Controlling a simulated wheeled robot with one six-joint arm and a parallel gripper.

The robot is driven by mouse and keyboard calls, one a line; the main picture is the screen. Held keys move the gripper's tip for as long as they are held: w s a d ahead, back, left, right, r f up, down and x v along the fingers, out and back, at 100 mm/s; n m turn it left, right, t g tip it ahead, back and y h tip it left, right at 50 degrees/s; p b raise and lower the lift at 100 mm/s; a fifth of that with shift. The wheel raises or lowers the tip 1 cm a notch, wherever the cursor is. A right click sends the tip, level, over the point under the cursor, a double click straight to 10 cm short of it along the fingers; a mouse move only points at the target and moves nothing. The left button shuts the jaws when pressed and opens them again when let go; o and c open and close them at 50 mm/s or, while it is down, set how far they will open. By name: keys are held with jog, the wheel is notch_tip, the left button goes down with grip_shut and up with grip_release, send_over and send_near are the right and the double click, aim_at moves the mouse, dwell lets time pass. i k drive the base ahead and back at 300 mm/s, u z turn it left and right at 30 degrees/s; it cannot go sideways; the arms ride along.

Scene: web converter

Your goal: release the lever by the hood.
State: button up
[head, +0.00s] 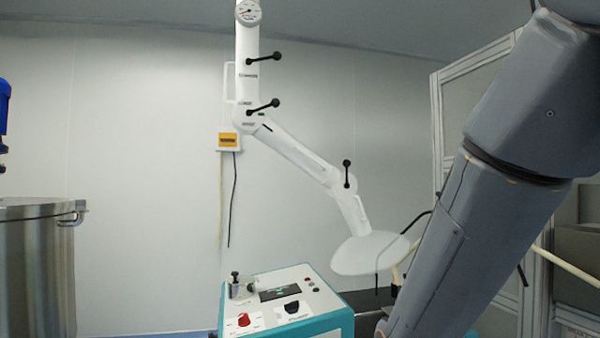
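The white jointed extraction arm (295,153) hangs from above and slopes down to the right. A pale, translucent dish-shaped hood (368,253) is at its lower end. The lever by the hood (347,174) is black with a round knob, at the joint just above the hood, and points nearly straight up. Two similar black levers, an upper one (263,58) and a middle one (263,106), sit higher on the arm and point right. My grey arm fills the right side, in front of the hood's right. My gripper is out of view below the frame.
A white and teal control box (285,300) with a red knob stands below the hood. A steel tank (38,265) is at the left. A grey-framed cabinet (437,150) stands behind my arm. The space left of the hood looks open.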

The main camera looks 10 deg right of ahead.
aim_at(346, 163)
jog(key=u, duration=0.1)
jog(key=i, duration=1.15)
jog(key=z, duration=0.45)
